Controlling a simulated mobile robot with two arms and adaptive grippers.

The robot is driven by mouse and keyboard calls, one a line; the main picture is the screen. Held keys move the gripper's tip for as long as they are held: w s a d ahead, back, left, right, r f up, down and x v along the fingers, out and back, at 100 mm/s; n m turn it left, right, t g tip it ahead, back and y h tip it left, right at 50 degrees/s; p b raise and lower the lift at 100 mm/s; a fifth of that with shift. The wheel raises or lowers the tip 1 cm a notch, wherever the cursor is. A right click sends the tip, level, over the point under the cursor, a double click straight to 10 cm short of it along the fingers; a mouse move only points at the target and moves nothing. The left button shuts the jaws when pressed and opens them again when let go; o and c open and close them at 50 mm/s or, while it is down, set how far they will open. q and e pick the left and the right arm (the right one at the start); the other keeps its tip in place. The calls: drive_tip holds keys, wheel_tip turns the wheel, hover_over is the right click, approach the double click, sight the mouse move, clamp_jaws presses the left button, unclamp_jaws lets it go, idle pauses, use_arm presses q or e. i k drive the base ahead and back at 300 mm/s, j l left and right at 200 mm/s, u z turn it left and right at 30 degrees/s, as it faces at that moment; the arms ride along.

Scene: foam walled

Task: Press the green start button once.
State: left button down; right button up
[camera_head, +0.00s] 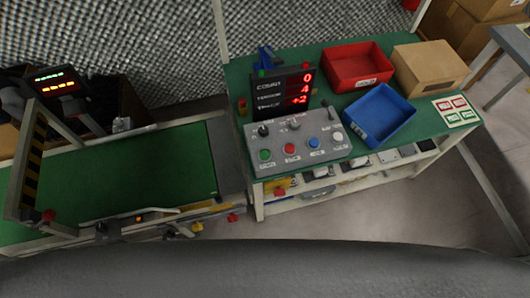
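The green start button (265,155) is on the sloped front of a grey control panel (325,160), at its lower left. A red button (290,148), a blue button (314,143) and a white button (338,137) follow to its right in the same row. Black knobs and a lever sit above this row. The panel stands on the front left of a green-topped workbench (415,120). Neither of my grippers shows in the head view. Nothing covers the green button.
A display (285,90) with red digits stands behind the panel. A red bin (357,66), a blue bin (380,115) and a cardboard box (428,68) occupy the bench to the right. A green conveyor (120,180) with a striped guard (33,160) is at left.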

sight(264, 154)
drive_tip(key=l+u, duration=0.15)
drive_tip(key=u, duration=0.25)
drive_tip(key=i+l+u, duration=0.1)
drive_tip(key=u, duration=0.3)
drive_tip(key=l+u, duration=0.55)
drive_tip(key=l, duration=0.45)
drive_tip(key=k+l+u, duration=0.15)
drive_tip(key=l, duration=0.4)
drive_tip(key=l+u, duration=0.1)
drive_tip(key=l, duration=0.5)
drive_tip(key=k, duration=0.05)
